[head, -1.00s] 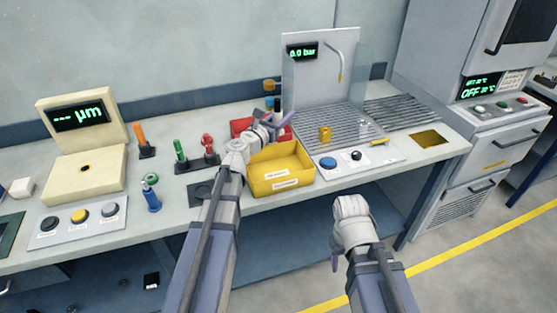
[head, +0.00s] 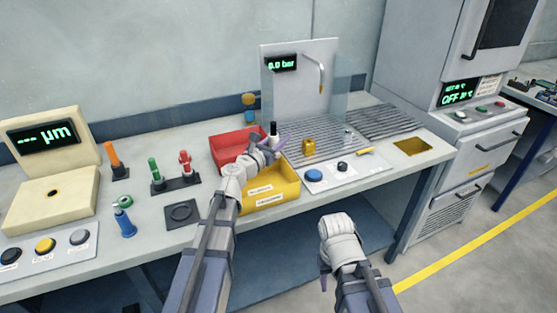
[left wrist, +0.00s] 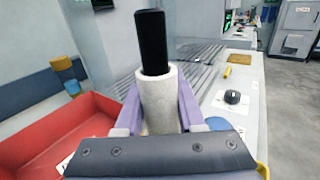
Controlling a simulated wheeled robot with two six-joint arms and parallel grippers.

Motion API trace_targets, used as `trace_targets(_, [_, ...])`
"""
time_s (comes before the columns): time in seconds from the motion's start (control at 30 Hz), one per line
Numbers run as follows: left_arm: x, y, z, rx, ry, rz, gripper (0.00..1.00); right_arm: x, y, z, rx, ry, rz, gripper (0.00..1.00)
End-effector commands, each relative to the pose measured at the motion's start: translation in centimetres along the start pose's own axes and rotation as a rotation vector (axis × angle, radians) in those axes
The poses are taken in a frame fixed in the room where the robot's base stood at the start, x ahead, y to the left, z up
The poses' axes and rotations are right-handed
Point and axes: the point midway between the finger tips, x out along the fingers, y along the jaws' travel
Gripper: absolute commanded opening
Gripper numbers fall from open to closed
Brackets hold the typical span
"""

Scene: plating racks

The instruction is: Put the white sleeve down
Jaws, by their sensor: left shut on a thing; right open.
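My left gripper (head: 272,145) is shut on the white sleeve (left wrist: 158,102), which stands upright between the purple fingers in the left wrist view. A black rod (left wrist: 152,42) sticks up out of the sleeve's top; it also shows in the head view (head: 273,128). The gripper is above the bench around the back of the yellow tray and the right end of the red tray. The sleeve's lower end is hidden, so I cannot tell whether it touches anything. My right gripper (head: 324,272) is open and empty in front of the bench.
The red tray (head: 228,139) and yellow tray (head: 280,199) sit below and beside my left gripper. A grooved wash station (head: 330,140) with a brass part (head: 308,147) is to the right. Coloured pegs (head: 155,172) and a gauge (head: 50,190) are on the left.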

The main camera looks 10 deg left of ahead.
Motion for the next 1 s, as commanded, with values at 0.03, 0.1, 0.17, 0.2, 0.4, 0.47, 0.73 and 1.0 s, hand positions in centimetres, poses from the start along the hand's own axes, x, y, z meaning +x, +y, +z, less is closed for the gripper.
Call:
trace_targets(0.03, [0.0, 0.0, -0.6, 0.000, 0.000, 0.000, 0.00, 0.6, -0.1, 0.0, 0.000, 0.000, 0.000, 0.50])
trace_targets(0.1, [0.0, 0.0, -0.5, -0.001, 0.000, 0.000, 0.00, 0.5, -0.1, 0.0, 0.000, 0.000, 0.000, 0.50])
trace_targets(0.17, [0.0, 0.0, -0.4, -0.001, 0.000, 0.000, 0.00, 0.4, 0.0, 0.0, 0.000, 0.000, 0.000, 0.50])
trace_targets(0.2, [0.0, 0.0, -0.5, -0.001, 0.000, 0.000, 0.00, 0.5, -0.1, 0.0, 0.000, 0.000, 0.000, 0.50])
trace_targets(0.4, [0.0, 0.0, -2.5, 0.000, 0.000, 0.000, 0.00, 2.5, -0.2, -0.1, 0.000, 0.000, 0.000, 0.50])
trace_targets(0.47, [0.0, 0.0, -3.3, 0.000, 0.000, 0.000, 0.00, 3.3, -0.3, -0.2, 0.000, 0.000, 0.000, 0.50])
trace_targets(0.73, [0.0, 0.0, -4.1, -0.001, 0.000, 0.000, 0.00, 4.1, -0.4, -0.2, -0.001, 0.000, 0.000, 0.50])
trace_targets(1.0, [0.0, 0.0, -4.6, 0.000, 0.000, 0.000, 0.00, 4.6, -0.4, -0.3, -0.001, 0.000, 0.000, 0.50])
